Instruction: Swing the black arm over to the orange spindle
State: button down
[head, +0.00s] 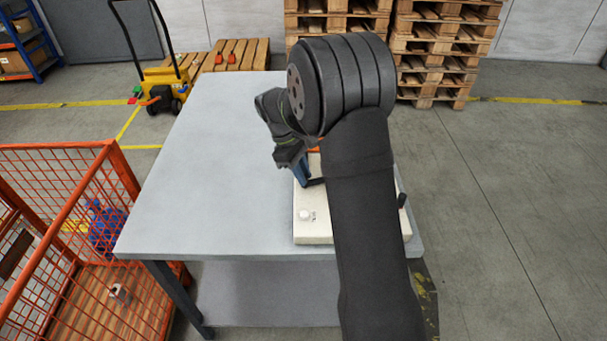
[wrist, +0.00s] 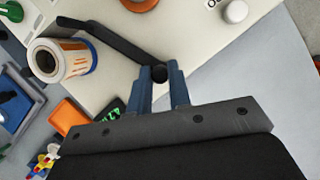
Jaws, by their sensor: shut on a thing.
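The black arm (wrist: 115,42) crosses the cream rewinder base (wrist: 205,45) in the wrist view, running from the upper left to my gripper. My gripper (wrist: 162,76) has blue fingers shut on the black knob at the near end of this arm. I cannot tell which is the spindle. In the head view, my gripper (head: 303,176) is low over the base (head: 330,230); my arm hides most of the rewinder.
A white roll with orange and blue marks (wrist: 62,60) stands beside the black arm. A white knob (wrist: 235,11) is on the base. An orange block (wrist: 75,115) and a blue tray (wrist: 15,100) lie nearby. The grey table (head: 200,170) is clear at left.

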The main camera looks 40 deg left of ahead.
jog(key=m, duration=0.1)
jog(key=w+a+m+g, duration=0.1)
jog(key=m, duration=0.1)
jog(key=w+a+m+g, duration=0.1)
jog(key=m, duration=0.1)
jog(key=shift+w+a+m+g, duration=0.25)
jog(key=shift+w+m+g, duration=0.15)
jog(key=shift+m, duration=0.55)
jog(key=shift+w+a+m+g, duration=0.25)
jog(key=shift+w+m, duration=0.2)
jog(key=shift+m, duration=0.5)
jog(key=c, duration=1.3)
grip_release()
jog(key=shift+c, duration=0.2)
jog(key=v, duration=1.2)
jog(key=shift+d, duration=0.25)
jog(key=shift+w, duration=0.15)
jog(key=x, duration=1.2)
jog(key=shift+a, duration=0.15)
jog(key=shift+s, duration=0.2)
